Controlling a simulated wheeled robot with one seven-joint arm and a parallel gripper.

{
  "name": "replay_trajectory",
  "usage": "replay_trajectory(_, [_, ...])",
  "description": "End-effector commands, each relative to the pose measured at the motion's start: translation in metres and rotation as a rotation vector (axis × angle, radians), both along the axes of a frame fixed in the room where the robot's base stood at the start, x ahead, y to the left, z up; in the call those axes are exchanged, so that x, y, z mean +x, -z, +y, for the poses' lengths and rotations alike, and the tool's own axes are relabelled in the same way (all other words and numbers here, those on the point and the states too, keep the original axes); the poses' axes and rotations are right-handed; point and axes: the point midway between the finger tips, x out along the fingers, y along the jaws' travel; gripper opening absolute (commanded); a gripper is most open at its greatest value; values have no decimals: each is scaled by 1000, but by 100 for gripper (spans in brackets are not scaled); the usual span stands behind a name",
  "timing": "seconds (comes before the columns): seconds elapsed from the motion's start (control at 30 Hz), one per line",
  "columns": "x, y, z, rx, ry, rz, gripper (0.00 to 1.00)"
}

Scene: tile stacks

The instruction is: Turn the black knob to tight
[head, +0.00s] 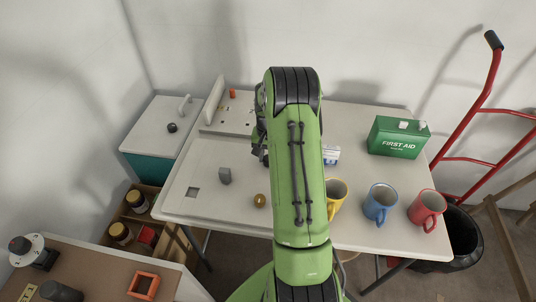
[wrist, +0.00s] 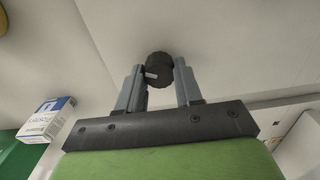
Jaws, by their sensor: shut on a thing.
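In the wrist view, the black knob (wrist: 158,66) sits on a pale flat surface and has a small pale mark on its near left side. My gripper (wrist: 160,74) has one grey finger on each side of the knob and is shut on it. I cannot read any tight or loose markings around it. In the head view, my green arm reaches over the white table (head: 225,215) and hides the gripped knob and the fingertips.
A blue-and-white box (head: 331,155), a green first aid box (head: 399,137) and yellow (head: 337,193), blue (head: 380,203) and red (head: 427,208) mugs stand right of my arm.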

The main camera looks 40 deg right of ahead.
Motion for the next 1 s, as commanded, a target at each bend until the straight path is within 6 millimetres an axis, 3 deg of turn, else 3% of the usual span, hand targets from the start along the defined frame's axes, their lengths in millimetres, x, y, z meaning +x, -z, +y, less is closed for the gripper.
replay_trajectory(1.0, [1, -4, -2, -5, 926, -13, 4])
